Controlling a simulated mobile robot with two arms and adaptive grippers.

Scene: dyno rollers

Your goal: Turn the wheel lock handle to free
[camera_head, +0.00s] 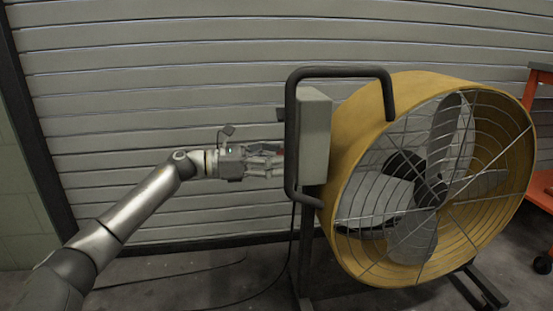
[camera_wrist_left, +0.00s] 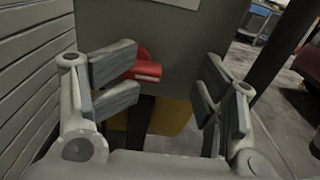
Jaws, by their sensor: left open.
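A red handle (camera_wrist_left: 147,70) shows in the left wrist view on a grey box (camera_wrist_left: 190,40), with its end toward the camera. It is the only part that looks like the wheel lock handle; the left fingers partly cover it. My left gripper (camera_head: 279,160) is open, with its fingers pointing right at the side of the grey box (camera_head: 315,135) on the yellow fan. In the left wrist view the gripper (camera_wrist_left: 170,88) has its fingers spread, and the red handle lies nearer the left-hand fingers. Contact cannot be told. My right gripper is not in view.
A large yellow drum fan (camera_head: 345,165) with a wire guard stands on a dark stand. A black tube frame (camera_head: 340,72) loops around the grey box near my fingers. A slatted shutter (camera_head: 150,75) is behind. An orange cart (camera_head: 541,95) stands at the right.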

